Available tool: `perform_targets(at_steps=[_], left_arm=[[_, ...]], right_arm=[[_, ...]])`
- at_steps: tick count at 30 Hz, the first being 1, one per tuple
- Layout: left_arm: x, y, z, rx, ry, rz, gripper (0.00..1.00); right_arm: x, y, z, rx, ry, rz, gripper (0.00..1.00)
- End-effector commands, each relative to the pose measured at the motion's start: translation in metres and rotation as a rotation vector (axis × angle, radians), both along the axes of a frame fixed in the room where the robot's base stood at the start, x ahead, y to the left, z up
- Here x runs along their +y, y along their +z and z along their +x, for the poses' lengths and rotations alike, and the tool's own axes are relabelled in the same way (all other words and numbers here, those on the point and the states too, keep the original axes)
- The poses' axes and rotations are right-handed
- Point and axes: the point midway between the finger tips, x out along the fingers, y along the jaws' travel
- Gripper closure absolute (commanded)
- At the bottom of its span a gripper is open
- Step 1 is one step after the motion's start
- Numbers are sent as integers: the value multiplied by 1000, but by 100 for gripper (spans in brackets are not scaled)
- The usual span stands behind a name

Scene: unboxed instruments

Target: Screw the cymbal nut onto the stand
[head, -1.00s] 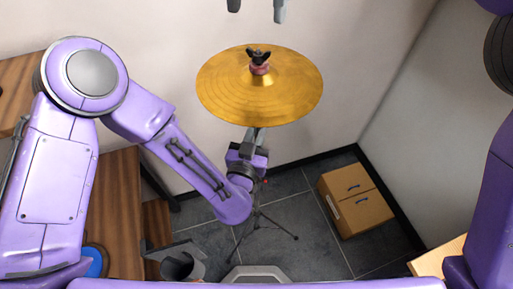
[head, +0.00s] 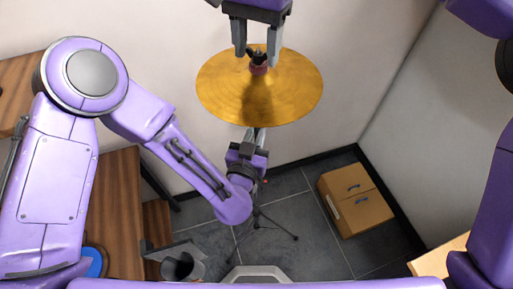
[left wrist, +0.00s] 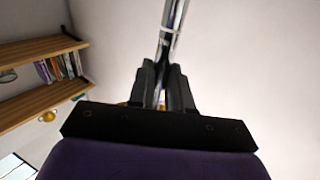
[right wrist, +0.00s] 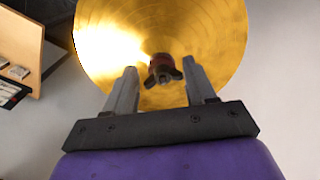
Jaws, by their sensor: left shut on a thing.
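A gold cymbal (head: 222,98) sits level on a stand with thin tripod legs (head: 268,226) on the floor. A dark wing-shaped cymbal nut (head: 257,56) sits over a red felt (head: 258,69) at the cymbal's centre. The nut also shows in the right wrist view (right wrist: 163,70). My right gripper (head: 257,58) is open, its fingers on either side of the nut with gaps between. My left gripper (left wrist: 163,90) is shut on the chrome stand pole (left wrist: 173,25), below the cymbal. The cymbal hides part of the stand in the head view.
A cardboard box (head: 355,202) stands on the tiled floor at right. A wooden shelf (head: 117,215) is at left, and books (left wrist: 60,67) stand on shelves in the left wrist view. Walls close in behind and at right. The air around the cymbal is clear.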

Motion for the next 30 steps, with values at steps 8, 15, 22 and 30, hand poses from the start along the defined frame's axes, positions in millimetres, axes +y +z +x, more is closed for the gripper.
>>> perform_targets(at_steps=[8,15,22,30], left_arm=[[1,3,5,-10,9,-3,100],[2,3,5,-10,11,-3,100],[4,2,5,-8,18,-4,100],[5,1,6,-7,19,-1,100]], right_arm=[[0,0,0,0,0,-1,89],[-1,0,0,0,-216,1,89],[-1,-1,-1,3,-934,4,88],[1,-2,-4,3,-1805,6,94]])
